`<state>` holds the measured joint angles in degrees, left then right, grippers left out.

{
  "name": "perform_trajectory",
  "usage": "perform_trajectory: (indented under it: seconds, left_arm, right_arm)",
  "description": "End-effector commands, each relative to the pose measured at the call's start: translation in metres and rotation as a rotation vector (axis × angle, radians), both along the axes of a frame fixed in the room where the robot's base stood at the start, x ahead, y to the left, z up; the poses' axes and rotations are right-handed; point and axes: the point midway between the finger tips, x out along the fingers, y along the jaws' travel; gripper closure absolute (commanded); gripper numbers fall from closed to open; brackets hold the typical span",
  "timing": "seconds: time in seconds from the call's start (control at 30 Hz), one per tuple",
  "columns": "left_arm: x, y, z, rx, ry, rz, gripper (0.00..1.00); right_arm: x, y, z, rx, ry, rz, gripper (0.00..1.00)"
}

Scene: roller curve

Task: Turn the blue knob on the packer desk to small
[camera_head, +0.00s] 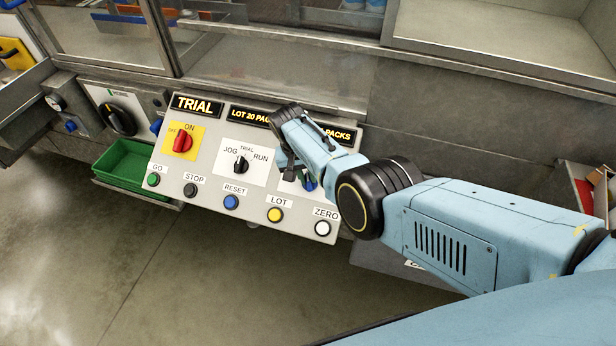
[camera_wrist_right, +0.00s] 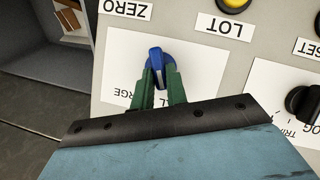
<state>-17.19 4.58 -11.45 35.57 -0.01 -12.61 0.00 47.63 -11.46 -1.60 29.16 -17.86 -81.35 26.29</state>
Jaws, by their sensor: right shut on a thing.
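The blue knob (camera_wrist_right: 156,60) sits on a white label plate on the sloped packer desk (camera_head: 215,217). In the right wrist view my right gripper (camera_wrist_right: 159,82) is shut on the knob, with one green finger on each side of it. I cannot tell which word the knob points to. In the head view only a bit of the blue knob (camera_head: 310,184) shows below my right gripper (camera_head: 298,180). My left gripper is not in view.
Also on the desk are a red ON/OFF switch (camera_head: 183,142), a black JOG/TRIAL/RUN knob (camera_head: 241,164), and a row of push buttons, including yellow LOT (camera_head: 275,215) and white ZERO (camera_head: 322,228). A green bin (camera_head: 125,165) stands at left. Lit displays, partly covered by my arm, line the top.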

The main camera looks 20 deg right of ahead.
Motion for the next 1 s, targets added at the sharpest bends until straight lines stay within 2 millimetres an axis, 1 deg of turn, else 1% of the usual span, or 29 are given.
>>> perform_trajectory:
  seconds: [0.03,0.3,0.8,0.83,1.0]
  left_arm:
    - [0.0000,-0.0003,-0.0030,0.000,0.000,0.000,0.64]
    - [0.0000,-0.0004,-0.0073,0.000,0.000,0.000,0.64]
    - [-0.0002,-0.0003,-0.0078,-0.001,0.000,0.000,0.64]
    - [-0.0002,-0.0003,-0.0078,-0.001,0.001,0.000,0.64]
    - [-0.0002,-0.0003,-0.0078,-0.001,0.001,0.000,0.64]
  right_arm:
    - [-0.0005,0.0003,-0.0020,-0.012,0.009,0.021,1.00]
    - [-0.0002,0.0017,-0.0016,-0.045,0.032,0.096,1.00]
    - [-0.0005,0.0020,-0.0012,-0.053,0.038,0.113,1.00]
    - [-0.0006,0.0019,-0.0013,-0.053,0.038,0.113,0.84]
    - [-0.0003,0.0020,-0.0010,-0.053,0.037,0.111,0.64]
